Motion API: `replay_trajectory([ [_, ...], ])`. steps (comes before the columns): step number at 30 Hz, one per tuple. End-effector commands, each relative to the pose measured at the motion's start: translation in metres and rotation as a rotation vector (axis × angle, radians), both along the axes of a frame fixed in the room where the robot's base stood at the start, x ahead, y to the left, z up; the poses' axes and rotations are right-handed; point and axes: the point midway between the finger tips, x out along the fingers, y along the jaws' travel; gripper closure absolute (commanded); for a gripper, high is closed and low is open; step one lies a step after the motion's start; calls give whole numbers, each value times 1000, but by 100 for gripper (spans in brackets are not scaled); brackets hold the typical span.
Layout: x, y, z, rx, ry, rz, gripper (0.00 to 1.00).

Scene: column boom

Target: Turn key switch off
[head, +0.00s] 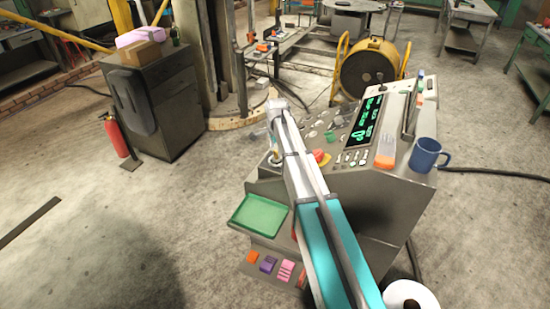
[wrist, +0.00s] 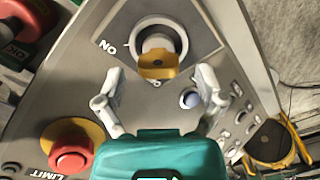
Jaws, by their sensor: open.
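The key switch (wrist: 160,38) is a round collar on the grey console panel, with a brass-yellow key (wrist: 157,66) standing in it. It is at the top centre of the wrist view. An upside-down ON label (wrist: 108,47) is printed left of the collar. Another label below the key is mostly hidden by it, and I cannot tell which mark the key points to. My gripper (wrist: 160,82) is open, its two pale fingers apart on either side of the key's lower end, with no clear contact. In the head view my arm covers part of the console, and the fingers are hard to make out.
A red emergency button (wrist: 72,158) on a yellow base and a blue-grey button (wrist: 190,98) are close to my fingers. The console also bears a lit green display (head: 367,120), an orange-tipped tool (head: 386,150) and a blue mug (head: 427,155). A green tray (head: 260,214) is at its front.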

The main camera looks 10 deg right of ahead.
Motion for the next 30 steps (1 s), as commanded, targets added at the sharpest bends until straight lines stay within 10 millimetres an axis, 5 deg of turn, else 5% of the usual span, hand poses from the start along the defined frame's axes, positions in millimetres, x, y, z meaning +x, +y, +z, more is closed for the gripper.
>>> replay_trajectory([
  [20, 0, -1, -14, 0, 0, -1, 11],
  [30, 0, 0, -14, 0, 0, -1, 73],
])
